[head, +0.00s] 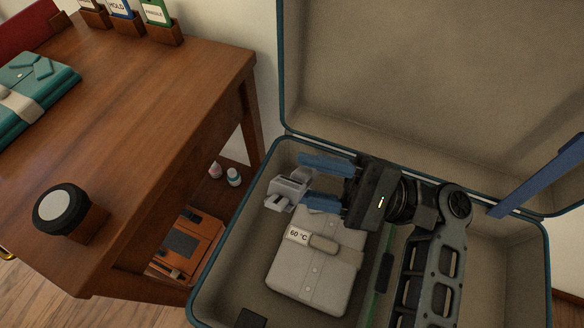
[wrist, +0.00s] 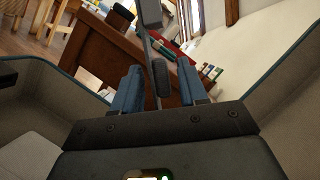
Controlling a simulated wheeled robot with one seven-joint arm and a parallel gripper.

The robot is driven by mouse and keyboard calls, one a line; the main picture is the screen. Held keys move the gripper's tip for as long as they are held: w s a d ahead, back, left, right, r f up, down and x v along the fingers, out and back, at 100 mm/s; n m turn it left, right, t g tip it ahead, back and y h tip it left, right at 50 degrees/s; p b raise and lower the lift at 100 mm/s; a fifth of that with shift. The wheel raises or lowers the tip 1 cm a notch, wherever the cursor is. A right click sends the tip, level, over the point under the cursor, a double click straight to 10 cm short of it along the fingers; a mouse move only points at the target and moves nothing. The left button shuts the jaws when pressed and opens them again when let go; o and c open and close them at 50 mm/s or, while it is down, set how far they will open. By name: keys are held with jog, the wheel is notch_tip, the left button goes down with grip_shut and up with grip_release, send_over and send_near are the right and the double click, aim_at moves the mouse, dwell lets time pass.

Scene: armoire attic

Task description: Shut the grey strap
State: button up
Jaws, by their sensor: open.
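My gripper (head: 308,182) reaches left inside the open suitcase, its two blue fingers apart. A pale grey clasp-like piece (head: 286,188), probably part of the grey strap, is at the fingertips near the case's left wall. In the wrist view a grey upright bar with blocky ends (wrist: 160,76) stands between the fingers (wrist: 158,82), with gaps visible on both sides. I cannot tell whether either finger touches it. The strap's full length and its fastening point are not clearly visible.
A wooden desk (head: 150,90) at left holds a teal bundle (head: 28,92) and a round black object (head: 60,212).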

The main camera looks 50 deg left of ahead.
jog(key=shift+v, duration=2.15)
jog(key=shift+c, duration=0.3)
